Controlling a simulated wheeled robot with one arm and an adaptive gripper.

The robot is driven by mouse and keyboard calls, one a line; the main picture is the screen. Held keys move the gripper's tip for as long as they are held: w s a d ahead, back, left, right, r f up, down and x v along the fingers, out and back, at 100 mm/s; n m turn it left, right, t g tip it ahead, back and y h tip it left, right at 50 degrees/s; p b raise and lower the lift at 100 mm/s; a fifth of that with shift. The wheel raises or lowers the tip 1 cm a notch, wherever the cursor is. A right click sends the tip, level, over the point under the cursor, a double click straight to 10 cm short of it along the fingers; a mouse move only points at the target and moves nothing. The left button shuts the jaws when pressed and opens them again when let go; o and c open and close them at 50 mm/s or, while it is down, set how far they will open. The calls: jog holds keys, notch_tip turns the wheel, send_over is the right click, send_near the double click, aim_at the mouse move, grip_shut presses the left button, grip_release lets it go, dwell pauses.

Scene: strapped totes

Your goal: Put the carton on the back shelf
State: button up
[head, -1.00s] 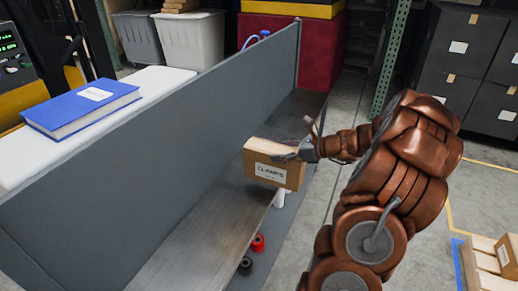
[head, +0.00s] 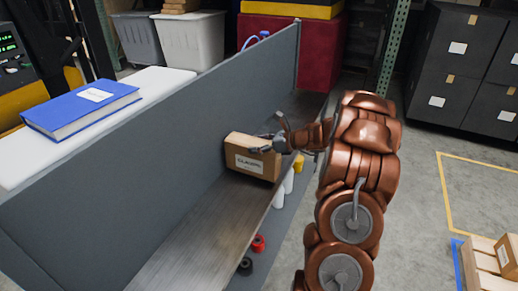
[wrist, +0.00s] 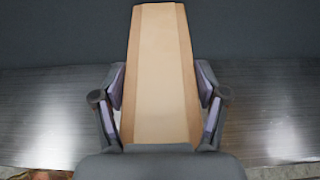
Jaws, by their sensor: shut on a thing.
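The carton (head: 250,160) is a small brown box with a white label on its front, partly readable as "CLAMPS". In the head view it is over the grey wooden shelf (head: 185,238), close to the grey upright panel (head: 150,135). I cannot tell whether its base touches the shelf. My gripper (head: 277,145) holds it from the right side. In the wrist view the carton's tan top (wrist: 158,75) lies between the two fingers of my gripper (wrist: 158,103), with the shelf surface and dark panel beyond.
A blue book (head: 82,108) lies on a white surface left of the panel. White and yellow items (head: 298,165), a red roll (head: 258,243) and a black roll (head: 245,265) sit below the shelf's front edge. The near shelf stretch is clear.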

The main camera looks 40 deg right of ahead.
jog(key=shift+f, duration=0.95)
jog(key=o, duration=1.8)
jog(key=shift+f, duration=0.1)
jog(key=v, duration=1.2)
jog(key=shift+s+a, duration=0.1)
